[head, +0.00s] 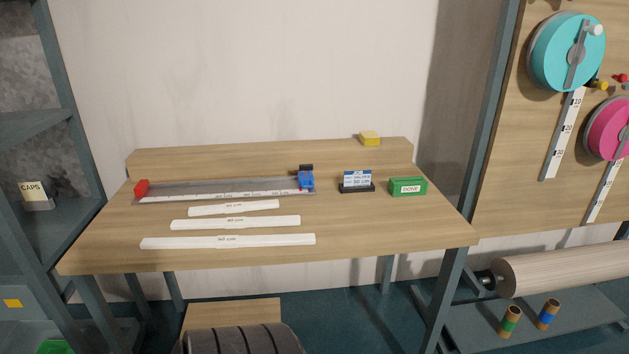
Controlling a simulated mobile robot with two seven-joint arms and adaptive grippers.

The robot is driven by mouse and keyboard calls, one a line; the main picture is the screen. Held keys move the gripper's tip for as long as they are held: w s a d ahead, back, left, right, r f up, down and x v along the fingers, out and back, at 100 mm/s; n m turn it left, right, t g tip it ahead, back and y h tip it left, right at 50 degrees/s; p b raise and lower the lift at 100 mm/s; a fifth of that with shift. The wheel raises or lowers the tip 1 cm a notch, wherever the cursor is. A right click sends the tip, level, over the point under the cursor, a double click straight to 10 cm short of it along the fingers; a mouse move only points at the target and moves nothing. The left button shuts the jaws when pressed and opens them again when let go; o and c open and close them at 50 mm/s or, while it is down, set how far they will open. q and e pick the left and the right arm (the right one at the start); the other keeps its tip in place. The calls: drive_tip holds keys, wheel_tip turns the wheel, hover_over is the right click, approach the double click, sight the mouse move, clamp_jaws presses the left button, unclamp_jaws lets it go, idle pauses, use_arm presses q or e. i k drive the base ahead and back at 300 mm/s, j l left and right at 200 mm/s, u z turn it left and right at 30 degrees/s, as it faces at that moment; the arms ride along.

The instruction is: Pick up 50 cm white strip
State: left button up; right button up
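Three white strips lie flat and roughly parallel on the wooden table (390,235). The shortest strip (233,208) is at the back, a middle-length strip (236,223) is in front of it, and the longest strip (228,242) is nearest the front edge. Each carries a small printed length label, too small to read surely, so I cannot tell by label which is 50 cm. The strips are apart from each other with bare wood between them. Neither of my grippers is in view.
Behind the strips lies a measuring track (225,189) with a red end block (141,188) and blue device (306,180). A small sign (357,180), green box (407,187) and yellow block (369,138) stand to the right. Shelving (35,130) flanks the table at left.

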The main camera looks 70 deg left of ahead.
sight(237, 241)
drive_tip(key=u, duration=1.95)
drive_tip(key=i+j+u, duration=0.1)
drive_tip(key=j+u, duration=0.2)
drive_tip(key=i+j+u, duration=0.3)
drive_tip(key=k, duration=0.1)
